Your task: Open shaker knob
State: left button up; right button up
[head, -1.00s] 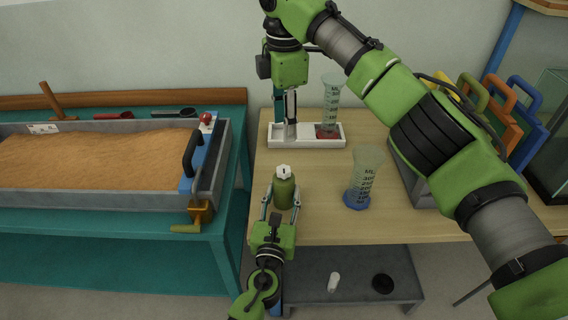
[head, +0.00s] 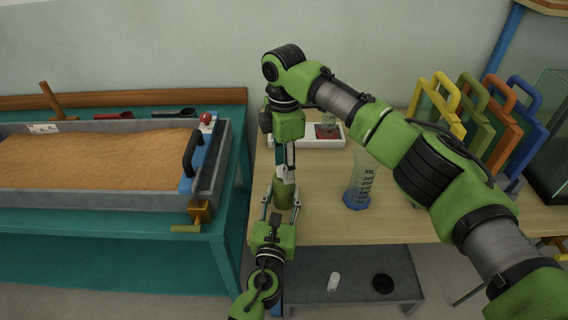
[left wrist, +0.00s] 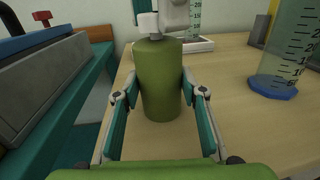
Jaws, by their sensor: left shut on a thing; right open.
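The shaker, an olive-green bottle (head: 284,195), stands upright at the table's left front. It also shows in the left wrist view (left wrist: 160,85), with its white knob (left wrist: 148,23) on top. My left gripper (head: 281,203) is shut on the shaker's body, one finger on each side. My right gripper (head: 286,168) points down from above and is open at the knob. In the head view it hides the knob. In the left wrist view parts of it show right beside the knob; contact is unclear.
A graduated cylinder with a blue base (head: 356,200) stands to the right of the shaker. A white tray (head: 330,142) with another cylinder is behind, partly hidden by my right arm. A sand-filled flume (head: 95,160) lies left, with a gap before the table.

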jog(key=c, duration=1.1)
jog(key=m, duration=0.3)
jog(key=shift+m, duration=0.4)
jog(key=m, duration=0.4)
jog(key=shift+m, duration=0.3)
jog(key=m, duration=0.4)
jog(key=shift+m, duration=0.3)
pick_arm(q)
jog(key=shift+f, duration=0.1)
pick_arm(e)
jog(key=shift+m, duration=2.1)
